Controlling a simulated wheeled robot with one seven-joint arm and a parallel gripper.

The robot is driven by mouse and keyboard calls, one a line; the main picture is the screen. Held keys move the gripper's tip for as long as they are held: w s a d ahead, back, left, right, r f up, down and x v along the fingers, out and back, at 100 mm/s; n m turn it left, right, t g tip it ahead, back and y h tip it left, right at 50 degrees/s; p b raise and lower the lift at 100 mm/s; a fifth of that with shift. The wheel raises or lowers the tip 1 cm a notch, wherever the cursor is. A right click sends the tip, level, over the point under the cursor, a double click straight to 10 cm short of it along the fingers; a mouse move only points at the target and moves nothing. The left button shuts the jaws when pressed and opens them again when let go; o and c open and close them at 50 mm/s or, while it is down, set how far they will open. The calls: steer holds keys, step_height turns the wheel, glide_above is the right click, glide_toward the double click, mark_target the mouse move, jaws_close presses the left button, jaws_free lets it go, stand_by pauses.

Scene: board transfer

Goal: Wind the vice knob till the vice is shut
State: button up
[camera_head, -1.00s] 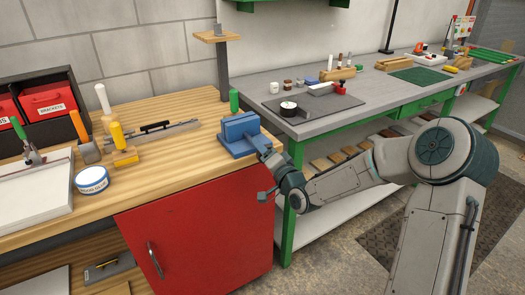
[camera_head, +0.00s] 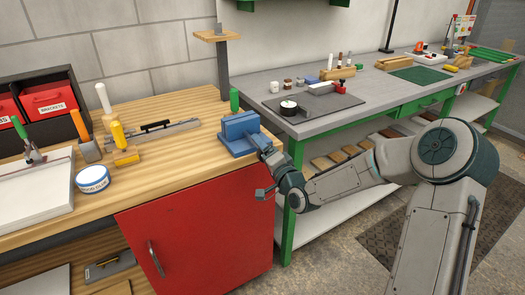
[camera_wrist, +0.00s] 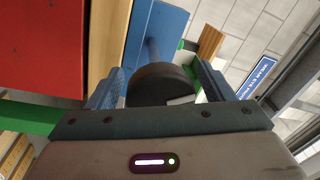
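The blue vice (camera_head: 238,134) sits at the right front corner of the wooden bench. Its jaws look close together in the head view, but I cannot tell whether a gap is left. In the wrist view the dark round knob (camera_wrist: 160,85) stands at the end of a blue shaft, with the vice's blue face (camera_wrist: 160,30) beyond. My gripper (camera_wrist: 160,74) has one finger on each side of the knob, and both appear to press on its rim. In the head view my gripper (camera_head: 266,152) is at the vice's front, and the arm hides the knob.
The wooden bench (camera_head: 180,180) stands over a red cabinet door (camera_head: 205,225). A green-handled tool (camera_head: 234,99) stands behind the vice. A grey bench (camera_head: 325,120) with green legs is close behind my forearm. The floor (camera_head: 330,255) in front is clear.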

steer(key=shift+d, duration=0.15)
steer(key=v, duration=1.3)
steer(key=shift+s, duration=0.3)
steer(key=shift+d, duration=0.1)
